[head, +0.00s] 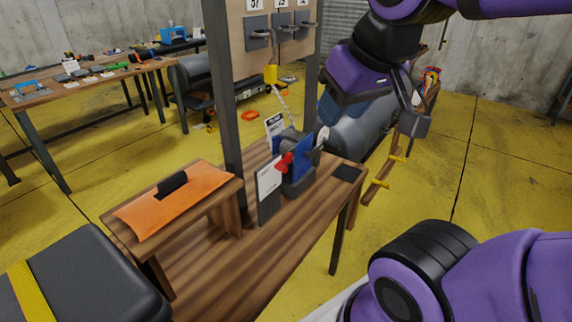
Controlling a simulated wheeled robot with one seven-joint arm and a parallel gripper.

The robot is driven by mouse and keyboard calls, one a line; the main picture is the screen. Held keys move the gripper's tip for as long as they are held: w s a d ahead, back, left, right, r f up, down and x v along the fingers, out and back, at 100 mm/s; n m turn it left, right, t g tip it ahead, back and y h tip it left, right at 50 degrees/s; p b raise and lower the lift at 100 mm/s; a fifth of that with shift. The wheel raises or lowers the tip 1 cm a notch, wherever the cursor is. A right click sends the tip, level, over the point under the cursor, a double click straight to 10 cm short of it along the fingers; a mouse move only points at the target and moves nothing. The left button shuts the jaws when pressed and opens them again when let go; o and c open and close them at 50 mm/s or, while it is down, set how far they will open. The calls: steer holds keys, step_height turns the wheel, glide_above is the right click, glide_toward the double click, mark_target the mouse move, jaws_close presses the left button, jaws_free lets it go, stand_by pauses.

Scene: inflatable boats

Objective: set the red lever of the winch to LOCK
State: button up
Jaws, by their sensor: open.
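The winch (300,178) stands on the wooden bench (245,270), with a blue body and dark base. Its red lever (284,161) shows on the near side, just above a white plate (269,176) on a dark stand. Lettering on the plate is too small to read, so I cannot tell which setting the lever is at. A grey part with a light end (323,136) sits at the winch's right side.
An orange pad with a black handle (172,192) lies on a raised wooden shelf left of the winch. Dark posts carry a board with hooks (258,35) behind it. A black case (80,280) fills the lower left.

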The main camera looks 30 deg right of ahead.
steer(key=shift+w, duration=0.55)
jaws_close()
steer(key=w+d+f+n+g, duration=0.2)
steer(key=w+f, duration=0.4)
steer(key=w, duration=0.7)
steer(key=w+d+f+n+g, duration=0.2)
steer(key=w+f, duration=0.5)
steer(key=w, duration=0.6)
steer(key=shift+w+d+f+g, duration=0.2)
steer(key=shift+d+g, duration=0.4)
steer(key=shift+d, duration=0.55)
